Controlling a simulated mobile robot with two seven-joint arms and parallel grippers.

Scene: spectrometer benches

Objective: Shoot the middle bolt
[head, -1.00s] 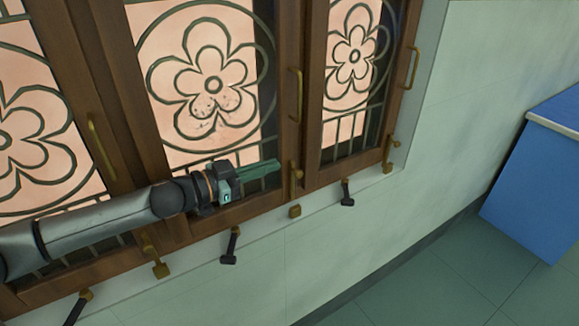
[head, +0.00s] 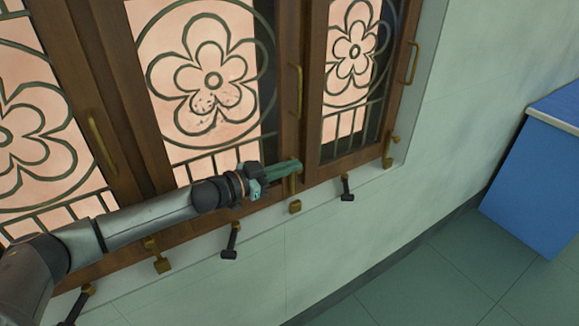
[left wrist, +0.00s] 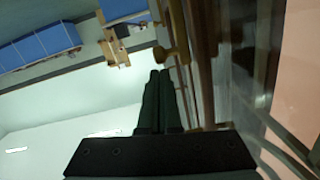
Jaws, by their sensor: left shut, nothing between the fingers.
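The middle bolt (head: 293,184) is a brass upright bolt at the foot of the frame between the centre and right window leaves. A small brass socket (head: 295,207) sits on the sill just below it. My left gripper (head: 299,165) is shut and empty, with its green fingertips at the top of the bolt. In the head view the fingers cover part of the bolt; I cannot tell whether they touch it. In the left wrist view the shut fingers (left wrist: 159,75) end close to brass bolt hardware (left wrist: 180,45). My right gripper is not in view.
Other brass bolts stand at the left (head: 154,250) and right (head: 389,150). Black handles, such as one below the centre leaf (head: 231,240) and one near the right leaf (head: 347,188), stick out from the sill. A blue cabinet (head: 535,180) stands at the right. The floor between is clear.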

